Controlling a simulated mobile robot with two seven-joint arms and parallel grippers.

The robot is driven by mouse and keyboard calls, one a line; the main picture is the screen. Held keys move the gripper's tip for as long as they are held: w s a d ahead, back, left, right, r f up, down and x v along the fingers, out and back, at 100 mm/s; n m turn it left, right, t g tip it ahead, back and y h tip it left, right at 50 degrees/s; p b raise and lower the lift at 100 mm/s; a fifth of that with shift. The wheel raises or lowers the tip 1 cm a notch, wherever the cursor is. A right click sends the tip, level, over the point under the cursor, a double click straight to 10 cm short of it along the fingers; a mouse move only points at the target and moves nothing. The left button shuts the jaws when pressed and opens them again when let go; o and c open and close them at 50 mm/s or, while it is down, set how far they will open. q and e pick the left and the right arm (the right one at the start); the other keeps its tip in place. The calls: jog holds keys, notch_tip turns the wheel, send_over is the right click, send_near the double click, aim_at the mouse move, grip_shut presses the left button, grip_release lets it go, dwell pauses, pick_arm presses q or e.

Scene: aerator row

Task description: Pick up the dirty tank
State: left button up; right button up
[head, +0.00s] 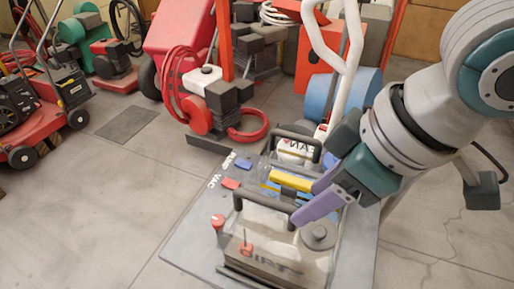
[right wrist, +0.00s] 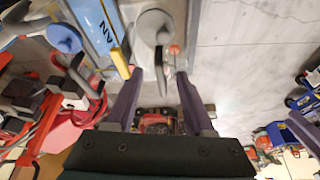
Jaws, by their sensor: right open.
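The dirty tank (head: 262,258) is a translucent, greyish box with "DIRTY" lettering, a round grey cap and a black handle (head: 265,198) over its top. It stands upright on the grey base plate (head: 190,252) at the bottom of the head view. Its capped top seems to show in the right wrist view (right wrist: 155,28). My right gripper (head: 306,204) is open, its purple fingers near the right end of that handle. My left gripper is not in view.
The clean tank (head: 296,148), with its own dark handle, stands just behind. A yellow bar (head: 290,180) and a blue part lie between the tanks. Red machines and a coiled red hose (head: 170,85) crowd the back.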

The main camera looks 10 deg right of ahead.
aim_at(269, 231)
jog(key=shift+x, duration=1.05)
jog(key=b+x, duration=0.1)
jog(key=x, duration=0.4)
jog(key=shift+d+f+b, duration=0.15)
jog(key=shift+b, duration=0.15)
jog(key=c, duration=0.8)
grip_shut()
jog(key=shift+w, duration=0.1)
